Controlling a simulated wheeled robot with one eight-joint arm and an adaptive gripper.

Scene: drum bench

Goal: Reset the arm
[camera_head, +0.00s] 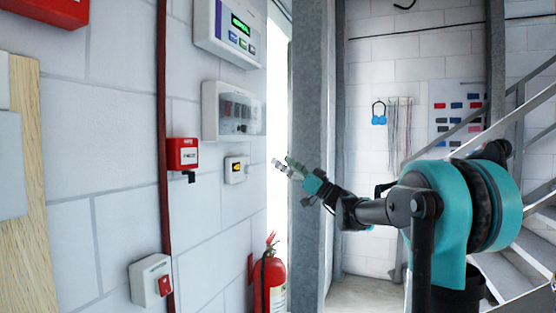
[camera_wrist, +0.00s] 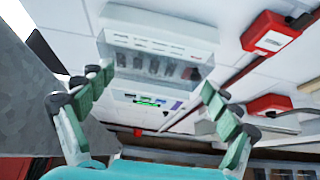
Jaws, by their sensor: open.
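My gripper (camera_head: 283,167) is at the end of my teal and dark arm, which reaches left from the right side of the head view. It is raised in front of the gap between the white block wall and a grey steel post. In the wrist view my gripper (camera_wrist: 158,80) has its two green-padded fingers spread wide with nothing between them. The grey box with a clear cover (camera_wrist: 155,58) shows beyond the fingers. The gripper appears apart from everything on the wall.
On the left wall are a panel with green display (camera_head: 240,25), a covered switch box (camera_head: 228,112), a red call box (camera_head: 183,153) and a white box with red button (camera_head: 151,281). A fire extinguisher (camera_head: 270,280) stands below. A steel post (camera_head: 308,130) is close; stairs (camera_head: 515,265) rise right.

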